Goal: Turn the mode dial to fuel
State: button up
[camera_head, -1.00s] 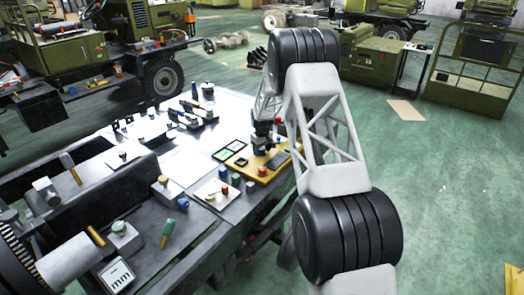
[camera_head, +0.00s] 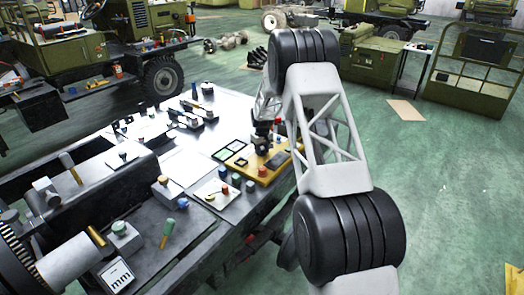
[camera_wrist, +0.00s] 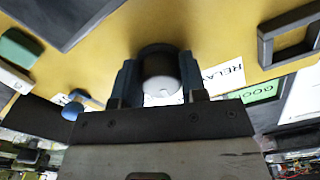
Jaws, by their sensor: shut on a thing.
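My gripper (camera_wrist: 160,85) is shut on a round dark dial (camera_wrist: 158,62) with a pale end, one finger on each side. The dial stands on a yellow panel (camera_wrist: 100,45). A white label (camera_wrist: 224,73) beside it is partly hidden and reads roughly "RELAY". In the head view my gripper (camera_head: 262,150) is low over the yellow panel (camera_head: 262,177), which sits at the right edge of the dark bench. The dial is hidden there, and its pointer setting cannot be read.
Beside the dial, the wrist view shows a green block (camera_wrist: 18,47), a blue knob (camera_wrist: 72,110), a dark frame (camera_wrist: 288,35) and a green label (camera_wrist: 255,92). On the bench, a white plate with colored knobs (camera_head: 215,192) lies left of the panel. Green floor lies open to the right.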

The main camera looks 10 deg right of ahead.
jog(key=m, duration=0.3)
jog(key=shift+a, duration=0.1)
jog(key=shift+m, duration=2.3)
jog(key=o, duration=0.9)
jog(key=shift+o, duration=0.2)
jog(key=shift+r, duration=3.95)
